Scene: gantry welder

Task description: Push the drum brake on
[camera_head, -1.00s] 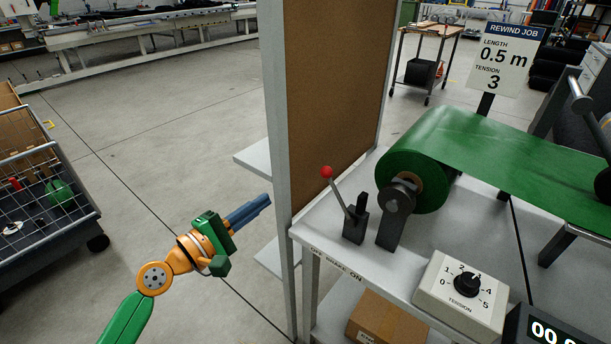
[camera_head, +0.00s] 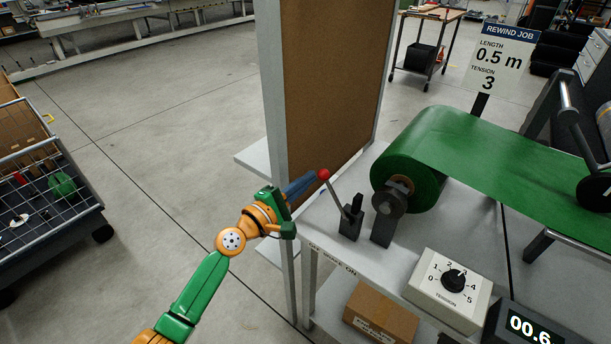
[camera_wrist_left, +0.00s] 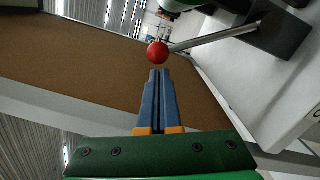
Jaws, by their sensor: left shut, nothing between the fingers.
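The drum brake lever (camera_head: 338,196) has a red ball knob (camera_head: 323,174) and rises from a dark block (camera_head: 351,222) on the grey bench. It leans to the left, toward the OFF side of the "OFF BRAKE ON" label (camera_head: 331,258). My left gripper (camera_head: 311,179) is shut and empty. Its blue fingertips are just left of the knob. In the left wrist view the fingertips (camera_wrist_left: 160,73) point at the red knob (camera_wrist_left: 157,53), close to it; I cannot tell whether they touch. The green roll (camera_head: 412,160) is right of the lever. My right gripper is not in view.
A brown panel in a grey frame (camera_head: 328,80) stands behind the lever. A tension dial box (camera_head: 448,289) and a display reading 00.6 (camera_head: 528,326) are at the front right. A wire-sided cart (camera_head: 45,215) stands at the left. A cardboard box (camera_head: 380,312) sits below the bench.

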